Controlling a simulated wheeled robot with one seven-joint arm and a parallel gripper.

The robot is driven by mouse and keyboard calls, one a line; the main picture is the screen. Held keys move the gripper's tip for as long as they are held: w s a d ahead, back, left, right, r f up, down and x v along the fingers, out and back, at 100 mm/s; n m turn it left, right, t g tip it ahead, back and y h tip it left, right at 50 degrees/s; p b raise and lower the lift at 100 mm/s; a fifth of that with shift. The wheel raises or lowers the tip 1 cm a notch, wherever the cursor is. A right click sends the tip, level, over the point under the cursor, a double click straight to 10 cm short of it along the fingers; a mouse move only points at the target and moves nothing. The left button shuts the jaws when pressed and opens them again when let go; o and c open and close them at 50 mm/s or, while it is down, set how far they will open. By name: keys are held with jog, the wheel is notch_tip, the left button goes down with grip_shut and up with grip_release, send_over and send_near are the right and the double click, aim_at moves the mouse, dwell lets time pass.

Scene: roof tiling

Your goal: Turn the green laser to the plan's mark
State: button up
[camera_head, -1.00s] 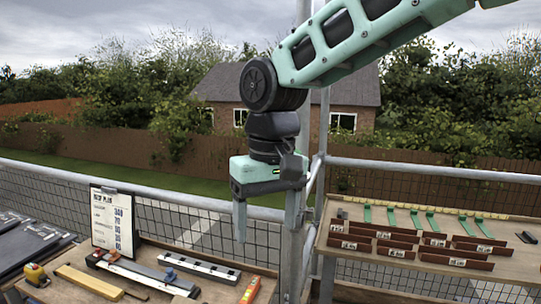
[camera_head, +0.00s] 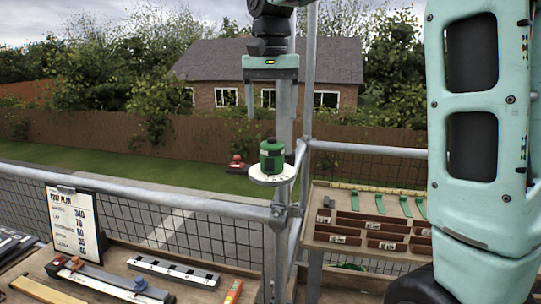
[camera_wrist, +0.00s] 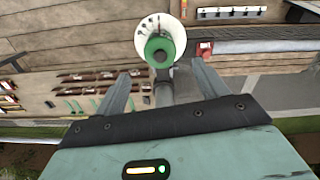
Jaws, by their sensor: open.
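The green laser (camera_head: 272,157) stands upright on a round white dial plate (camera_head: 258,179) fixed to the scaffold post. In the wrist view the laser (camera_wrist: 160,48) is seen end-on over the white plate (camera_wrist: 161,23), which has small dark marks near its rim. My gripper (camera_head: 267,105) is above the laser, fingers down, open and empty. In the wrist view its fingers (camera_wrist: 162,86) are spread, with the laser beyond their tips and roughly between them. The plan board (camera_head: 75,222) stands at lower left with a column of numbers; the bottom line is too small to read surely.
A sloped rack (camera_head: 365,214) with brown and green strips stands right. Scaffold rails (camera_head: 140,195) run beside the post. My arm covers the far right.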

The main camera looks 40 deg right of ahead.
aim_at(273, 155)
notch_tip(273, 155, down, 12)
jog(key=shift+r+p, duration=0.1)
jog(key=shift+p, duration=0.55)
jog(key=c, duration=1)
jog(key=shift+r+n, duration=0.1)
jog(key=shift+n, duration=0.2)
jog(key=n+p, duration=0.1)
jog(key=n, duration=0.1)
jog(key=shift+s+d+n, duration=0.1)
jog(key=shift+n, duration=0.3)
jog(key=shift+n+p, duration=0.6)
jog(key=shift+n, duration=1.6)
